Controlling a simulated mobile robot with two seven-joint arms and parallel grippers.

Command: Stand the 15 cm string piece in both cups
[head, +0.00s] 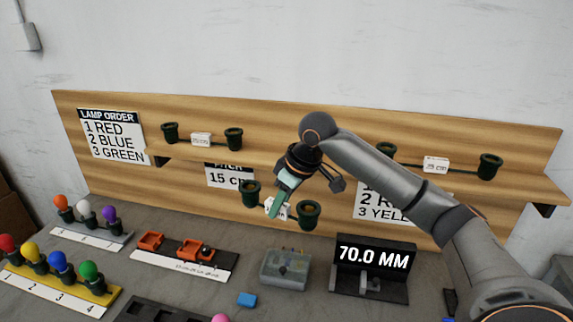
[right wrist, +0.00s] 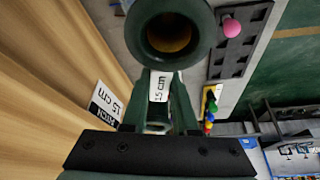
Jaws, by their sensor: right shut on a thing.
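The 15 cm string piece (head: 251,190) has two dark green sockets joined by a cable with a white label. My right gripper (head: 282,199) is shut on its middle, by the label, and holds it in the air in front of the wooden shelf board. In the right wrist view one socket of the string piece (right wrist: 158,50) is large and close, and the label reads 15 cm. Two orange cups, the left cup (head: 150,240) and the right cup (head: 196,250), sit on a dark rail with a white scale strip, below and left of the piece. My left gripper is not in view.
Two longer string pieces (head: 201,139) (head: 436,165) rest on the shelf (head: 290,122). Lamp racks (head: 60,285) with coloured bulbs stand at left. A grey box (head: 286,268) and a 70.0 MM display (head: 373,258) stand right of the rail.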

